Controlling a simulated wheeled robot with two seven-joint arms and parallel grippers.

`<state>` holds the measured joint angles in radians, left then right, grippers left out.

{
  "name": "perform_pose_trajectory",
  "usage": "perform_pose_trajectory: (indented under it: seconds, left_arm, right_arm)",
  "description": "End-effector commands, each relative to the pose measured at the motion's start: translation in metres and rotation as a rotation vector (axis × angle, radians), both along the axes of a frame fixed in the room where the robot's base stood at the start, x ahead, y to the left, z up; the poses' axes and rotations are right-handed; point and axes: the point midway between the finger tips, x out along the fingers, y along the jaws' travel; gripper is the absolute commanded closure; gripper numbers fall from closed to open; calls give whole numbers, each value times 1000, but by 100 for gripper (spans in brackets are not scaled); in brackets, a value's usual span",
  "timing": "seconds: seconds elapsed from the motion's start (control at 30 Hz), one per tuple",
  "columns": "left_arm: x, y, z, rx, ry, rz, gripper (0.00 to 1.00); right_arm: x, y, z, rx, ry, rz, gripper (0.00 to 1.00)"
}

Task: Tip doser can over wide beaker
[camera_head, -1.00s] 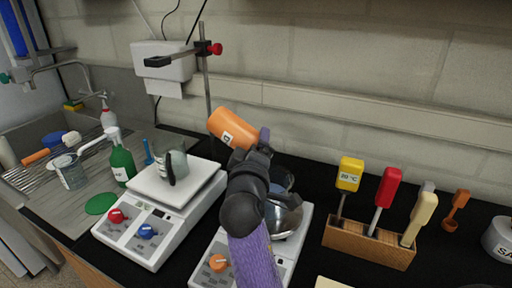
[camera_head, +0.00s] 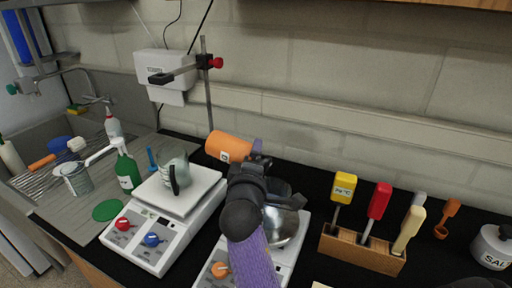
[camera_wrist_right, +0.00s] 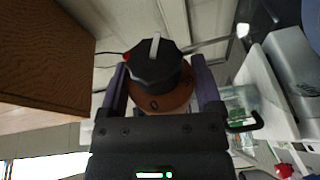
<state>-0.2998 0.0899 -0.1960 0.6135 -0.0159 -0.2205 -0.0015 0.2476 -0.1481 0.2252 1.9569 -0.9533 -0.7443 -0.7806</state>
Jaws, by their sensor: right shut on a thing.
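The orange doser can (camera_head: 228,147) is held in my right gripper (camera_head: 250,160). It lies nearly on its side in the air, its free end to the left. In the right wrist view, the can (camera_wrist_right: 160,101) shows between the two fingers, with a black faceted cap with a pale stripe. The clear wide beaker (camera_head: 172,158) with a dark handle stands upright on the left white balance (camera_head: 196,190). The can is right of the beaker and apart from it in the picture. I see no stream from the can. My left gripper is not in view.
A second device with a metal bowl (camera_head: 284,230) stands partly behind my right arm. A wooden rack (camera_head: 362,252) with coloured tools is to the right. A green bottle (camera_head: 127,172) is left of the beaker. A clamp stand (camera_head: 207,90) rises behind.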

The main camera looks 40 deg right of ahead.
Motion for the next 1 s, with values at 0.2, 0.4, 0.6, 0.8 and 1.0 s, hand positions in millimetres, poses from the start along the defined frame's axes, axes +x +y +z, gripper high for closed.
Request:
perform_pose_trajectory:
  seconds: [0.2, 0.4, 0.6, 0.8, 1.0]
  left_arm:
    - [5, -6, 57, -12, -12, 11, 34]
    - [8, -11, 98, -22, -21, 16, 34]
    - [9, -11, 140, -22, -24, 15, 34]
    - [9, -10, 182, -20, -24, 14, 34]
    - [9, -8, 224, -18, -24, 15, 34]
  right_arm:
    - [0, 0, 30, -114, 218, 1, 100]
    - [-1, 0, 50, -226, 434, 1, 100]
    - [-4, -2, 64, -315, 608, 1, 100]
    - [-8, -4, 77, -398, 767, 1, 100]
    - [-11, -6, 91, -487, 941, 1, 100]
